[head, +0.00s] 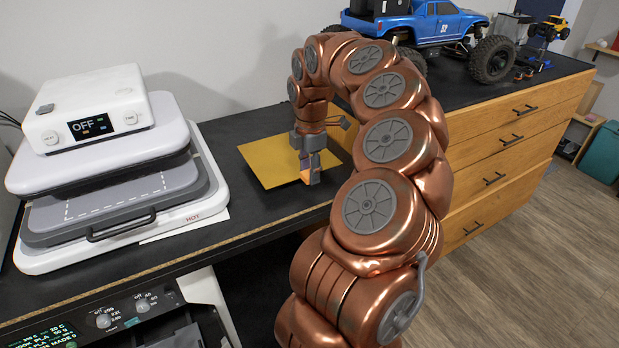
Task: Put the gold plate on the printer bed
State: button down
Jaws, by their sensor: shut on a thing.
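The gold plate (268,165) is a thin, flat, yellow square at the back of the black counter, right of the heat press. It looks about level, and I cannot tell whether it touches the counter. My gripper (309,176) points down at the plate's front edge and is shut on it. An orange patch shows between the fingertips. My gripper and arm hide part of the plate's right side. The printer (125,315) is at the lower left, below the counter, with a lit screen and knobs. Its bed is not clearly visible.
A white heat press (110,165) with a "HOT" label stands left of the plate. A blue RC crawler (430,25) sits on the wooden drawer cabinet (520,140) at the back right. Bare counter lies between press and plate. Open floor is at the right.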

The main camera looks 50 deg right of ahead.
jog(key=shift+w+d, duration=0.15)
jog(key=shift+w, duration=0.05)
jog(key=shift+f+p, duration=0.6)
jog(key=shift+f, duration=1.15)
jog(key=c, duration=0.7)
grip_release()
notch_tip(320, 180, up, 12)
jog(key=shift+b, duration=0.75)
